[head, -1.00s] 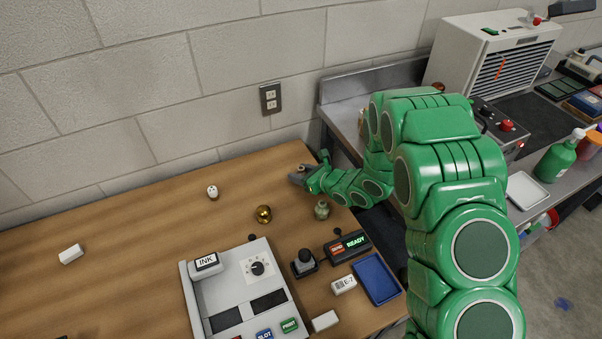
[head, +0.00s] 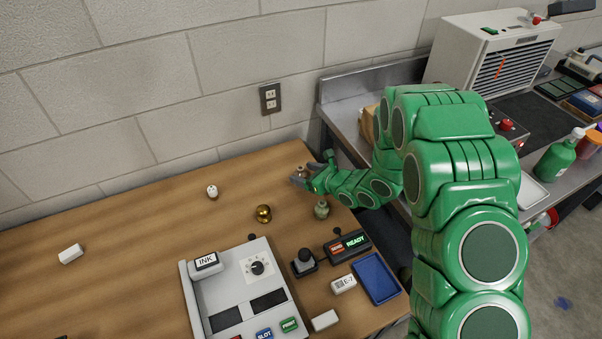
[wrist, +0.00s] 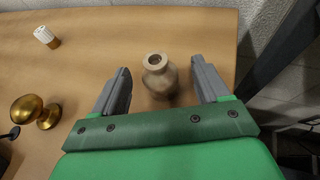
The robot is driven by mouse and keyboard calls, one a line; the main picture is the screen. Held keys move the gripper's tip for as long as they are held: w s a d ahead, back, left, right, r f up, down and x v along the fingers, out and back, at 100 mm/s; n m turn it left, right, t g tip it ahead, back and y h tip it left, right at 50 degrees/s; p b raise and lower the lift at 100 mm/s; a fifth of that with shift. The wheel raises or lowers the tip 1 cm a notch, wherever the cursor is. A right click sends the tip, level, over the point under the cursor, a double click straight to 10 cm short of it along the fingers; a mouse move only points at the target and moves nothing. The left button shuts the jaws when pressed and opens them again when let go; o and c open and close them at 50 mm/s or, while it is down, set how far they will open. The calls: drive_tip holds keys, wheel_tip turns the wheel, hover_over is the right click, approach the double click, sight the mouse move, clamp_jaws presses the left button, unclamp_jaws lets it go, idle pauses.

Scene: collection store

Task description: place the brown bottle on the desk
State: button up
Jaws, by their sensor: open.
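The brown bottle (wrist: 159,76) stands upright on the wooden desk (wrist: 85,90), between the two grey fingers of my gripper (wrist: 158,88) in the wrist view. There is a visible gap on each side of the bottle, and its lower part is partly hidden by the gripper body. In the head view my open gripper (head: 305,174) is low over the back right part of the desk (head: 130,225), with a small part of the bottle (head: 302,170) showing between the fingers.
A brass knob-like object (head: 263,213), a white holed piece (head: 212,191) and a small greenish vessel (head: 321,209) stand nearby. A control console (head: 235,285), READY box (head: 347,246) and blue tray (head: 376,278) are nearer the front. The left desk is mostly clear.

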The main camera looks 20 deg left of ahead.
wheel_tip(320, 180, up, 7)
drive_tip(key=shift+s+d, duration=0.2)
drive_tip(key=shift+d, duration=0.2)
drive_tip(key=shift+r, duration=0.1)
drive_tip(key=s+d+r+n+g, duration=0.35)
drive_tip(key=s+r+n, duration=0.35)
drive_tip(key=s+r, duration=0.25)
drive_tip(key=s+d+r+n+g, duration=0.2)
drive_tip(key=s+r+n+g, duration=0.3)
drive_tip(key=s+r, duration=0.45)
drive_tip(key=s+d+r+n+h, duration=0.1)
drive_tip(key=s+d+n+h, duration=0.2)
drive_tip(key=s+d, duration=0.4)
drive_tip(key=s+d+n+t+h, duration=0.1)
drive_tip(key=s+d+n+h, duration=0.3)
drive_tip(key=d, duration=1)
drive_tip(key=s+d+r+n+h, duration=0.1)
drive_tip(key=s+d+n+h, duration=0.2)
drive_tip(key=s+d, duration=0.7)
drive_tip(key=d+h, duration=0.1)
drive_tip(key=h, duration=0.1)
drive_tip(key=shift+d+r+t+h, duration=0.2)
drive_tip(key=shift+r+t+h, duration=0.1)
drive_tip(key=shift+r+t, duration=0.05)
